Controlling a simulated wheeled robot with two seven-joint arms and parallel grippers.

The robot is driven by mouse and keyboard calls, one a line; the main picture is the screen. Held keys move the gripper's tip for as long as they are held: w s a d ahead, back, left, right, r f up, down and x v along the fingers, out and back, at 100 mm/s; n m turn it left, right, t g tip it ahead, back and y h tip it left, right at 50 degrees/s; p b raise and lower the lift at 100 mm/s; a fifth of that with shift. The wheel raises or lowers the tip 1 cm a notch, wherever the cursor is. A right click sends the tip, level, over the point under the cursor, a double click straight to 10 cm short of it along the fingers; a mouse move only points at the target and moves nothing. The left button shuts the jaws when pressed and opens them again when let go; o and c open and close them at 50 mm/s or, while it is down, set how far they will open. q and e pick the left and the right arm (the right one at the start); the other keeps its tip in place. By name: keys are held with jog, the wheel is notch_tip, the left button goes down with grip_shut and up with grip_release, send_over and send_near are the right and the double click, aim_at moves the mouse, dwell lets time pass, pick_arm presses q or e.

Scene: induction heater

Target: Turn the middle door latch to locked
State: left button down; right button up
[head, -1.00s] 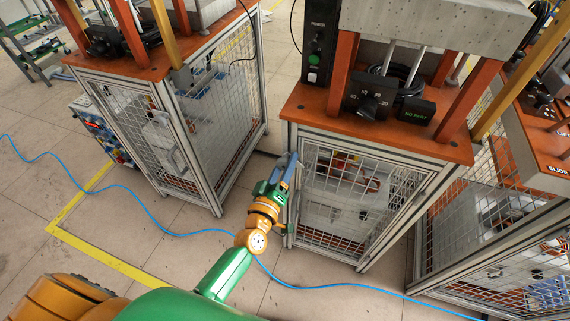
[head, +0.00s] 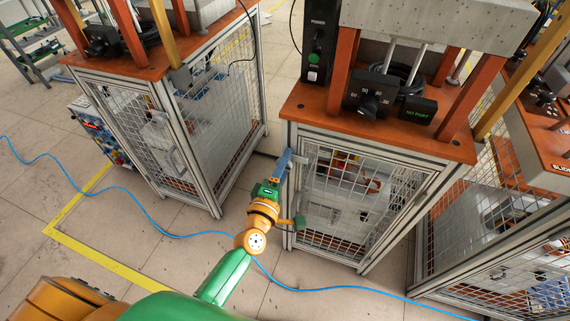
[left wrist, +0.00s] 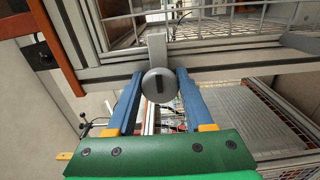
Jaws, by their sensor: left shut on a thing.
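The middle door (head: 345,205) is a mesh door in a metal frame on the central cabinet, and it looks closed. In the left wrist view, the latch (left wrist: 159,86) is a round grey knob with a dark upright slot and a flat grey arm pointing up over the frame bar. My left gripper (left wrist: 160,76) has its blue fingers on either side of the knob, shut on it. In the head view my left gripper (head: 286,157) is at the door's upper left edge and hides the latch. My right gripper is not in view.
An orange top (head: 310,108) with a control dial (head: 370,97) overhangs the cabinet. Similar mesh cabinets stand at left (head: 190,120) and right (head: 480,240). A blue cable (head: 150,212) runs across the floor.

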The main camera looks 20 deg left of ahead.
pick_arm(q)
jog(key=shift+f, duration=0.1)
dwell(0.3)
jog(key=shift+c, duration=1.6)
grip_release()
jog(key=s, duration=0.7)
jog(key=shift+s+a, duration=0.1)
